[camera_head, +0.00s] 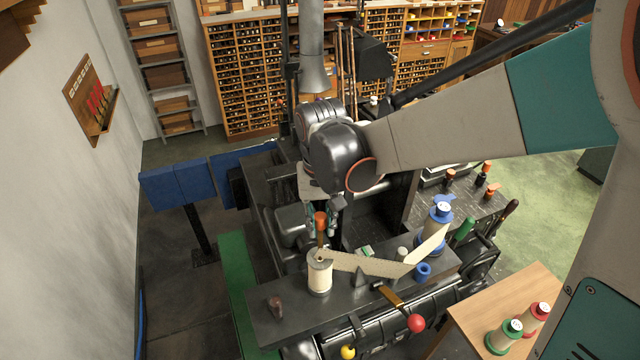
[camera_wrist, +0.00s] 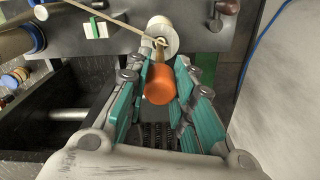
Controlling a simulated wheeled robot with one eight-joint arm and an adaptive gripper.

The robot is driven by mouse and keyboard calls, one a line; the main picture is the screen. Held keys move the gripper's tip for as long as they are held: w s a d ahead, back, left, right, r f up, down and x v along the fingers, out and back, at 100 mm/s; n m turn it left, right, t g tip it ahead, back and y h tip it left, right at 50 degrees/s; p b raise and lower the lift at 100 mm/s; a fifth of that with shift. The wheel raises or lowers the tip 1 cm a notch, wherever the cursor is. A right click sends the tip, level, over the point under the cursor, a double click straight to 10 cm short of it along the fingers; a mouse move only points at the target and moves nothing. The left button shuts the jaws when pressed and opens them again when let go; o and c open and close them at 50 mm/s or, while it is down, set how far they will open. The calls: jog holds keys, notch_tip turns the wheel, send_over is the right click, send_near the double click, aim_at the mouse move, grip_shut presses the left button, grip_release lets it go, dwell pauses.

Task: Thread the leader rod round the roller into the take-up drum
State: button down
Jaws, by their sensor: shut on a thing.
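My gripper (camera_head: 322,226) is shut on the orange-handled leader rod (camera_head: 320,218), which is roughly upright. In the wrist view the orange handle (camera_wrist: 159,87) sits between the teal finger pads (camera_wrist: 160,88). The rod's brass lower end is at the top of the cream take-up drum (camera_head: 319,278); I cannot tell how deep it sits. The drum also shows in the wrist view (camera_wrist: 166,30). A pale paper strip (camera_head: 370,264) runs from the blue-ended supply spool (camera_head: 438,218), bends near a small pale roller (camera_head: 402,254), and reaches the rod at the drum.
The dark machine bench (camera_head: 270,325) carries a blue ring (camera_head: 423,271) and a dark red knob (camera_head: 275,305). A lever with a red ball (camera_head: 416,322) sticks out in front. Green and red spools (camera_head: 503,336) stand on a wooden table at lower right.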

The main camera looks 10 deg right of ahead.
aim_at(320, 260)
jog(key=shift+f+b, duration=4.35)
jog(key=shift+f, duration=0.9)
jog(key=c, duration=1.3)
grip_release()
jog(key=shift+r, duration=0.15)
notch_tip(320, 260, up, 6)
jog(key=p, duration=0.4)
